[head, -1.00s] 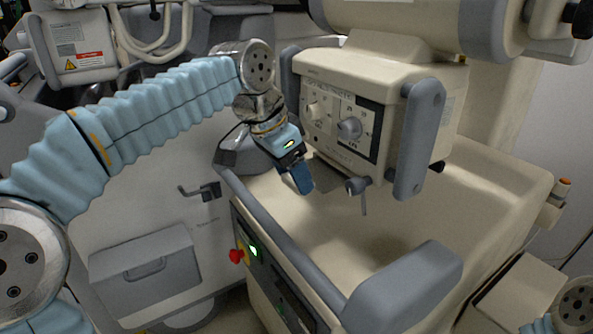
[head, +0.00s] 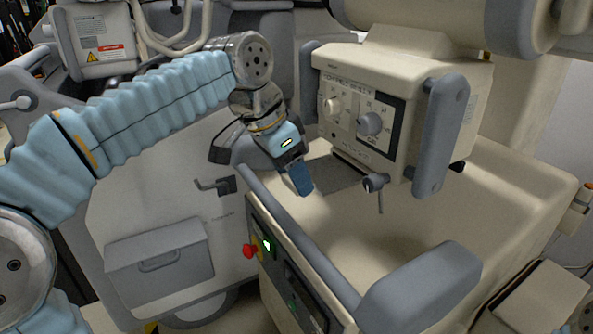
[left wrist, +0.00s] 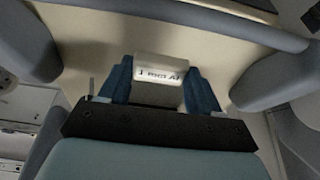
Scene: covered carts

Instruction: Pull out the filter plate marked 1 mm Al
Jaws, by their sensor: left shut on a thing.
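The filter plate marked 1 mm Al (head: 338,174) shows in the head view as a flat grey sheet low at the left of the cream collimator box (head: 350,110). Whether its far edge is still inside the box's slot I cannot tell. In the left wrist view its pale labelled end (left wrist: 158,76) sits between two blue fingers. My left gripper (head: 302,180) is shut on this end, to the left of the box; it also shows in the left wrist view (left wrist: 158,90). My right gripper is out of view.
Grey bumper handles flank the box, the near one (head: 440,135) to its right. A small lever (head: 376,185) hangs below the box. The cream cart top (head: 400,225) under it is clear, edged by a grey rail (head: 300,235). A red knob (head: 250,251) is on the cart's side.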

